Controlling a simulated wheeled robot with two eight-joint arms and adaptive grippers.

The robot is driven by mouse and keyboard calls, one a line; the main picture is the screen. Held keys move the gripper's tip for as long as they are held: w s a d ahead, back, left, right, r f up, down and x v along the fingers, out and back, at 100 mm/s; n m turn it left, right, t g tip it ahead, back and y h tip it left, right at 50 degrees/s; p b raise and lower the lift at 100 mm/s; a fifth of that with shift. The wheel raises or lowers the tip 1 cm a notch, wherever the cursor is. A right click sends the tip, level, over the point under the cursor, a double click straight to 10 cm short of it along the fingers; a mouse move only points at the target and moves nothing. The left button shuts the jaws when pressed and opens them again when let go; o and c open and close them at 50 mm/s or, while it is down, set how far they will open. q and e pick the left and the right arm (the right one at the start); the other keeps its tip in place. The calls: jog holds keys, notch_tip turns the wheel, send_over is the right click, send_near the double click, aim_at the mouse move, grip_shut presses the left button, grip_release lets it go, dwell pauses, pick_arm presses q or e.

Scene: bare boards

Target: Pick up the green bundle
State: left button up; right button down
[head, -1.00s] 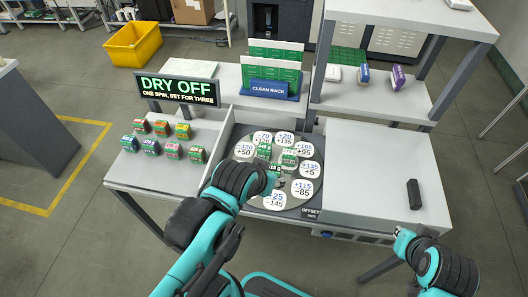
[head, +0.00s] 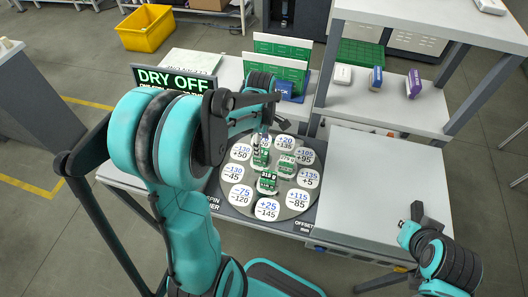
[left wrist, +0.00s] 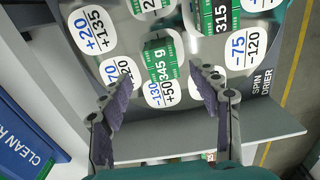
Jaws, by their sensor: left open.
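In the left wrist view, the bundle marked 345 g (left wrist: 163,60) is between and just beyond the open fingers of my left gripper (left wrist: 163,82). Another marked 315 (left wrist: 221,16) and a third (left wrist: 150,4) lie farther off. In the head view my left gripper (head: 265,138) is above the disc's back left, mostly hidden by its arm. My right gripper (head: 405,234) is at the table's right front.
The clean rack (head: 284,50) with green boards stands behind the disc. The DRY OFF sign (head: 172,79) is partly behind my left arm, which hides the left tabletop. A bare white surface (head: 370,175) lies right of the disc, beside a shelf post (head: 480,80).

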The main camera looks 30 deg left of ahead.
pick_arm(q)
notch_tip(320, 180, down, 3)
jog(key=shift+r+b, duration=0.15)
jog(key=shift+b, duration=0.35)
notch_tip(320, 180, down, 5)
jog(key=b, duration=0.2)
jog(key=shift+s+f+b, duration=0.1)
jog(key=shift+f+b, duration=0.1)
jog(key=shift+b, duration=0.15)
pick_arm(e)
notch_tip(320, 180, down, 4)
jog(key=shift+r, duration=0.15)
pick_arm(q)
jog(key=shift+r, duration=0.1)
pick_arm(e)
jog(key=shift+s+r, duration=0.1)
pick_arm(q)
grip_shut()
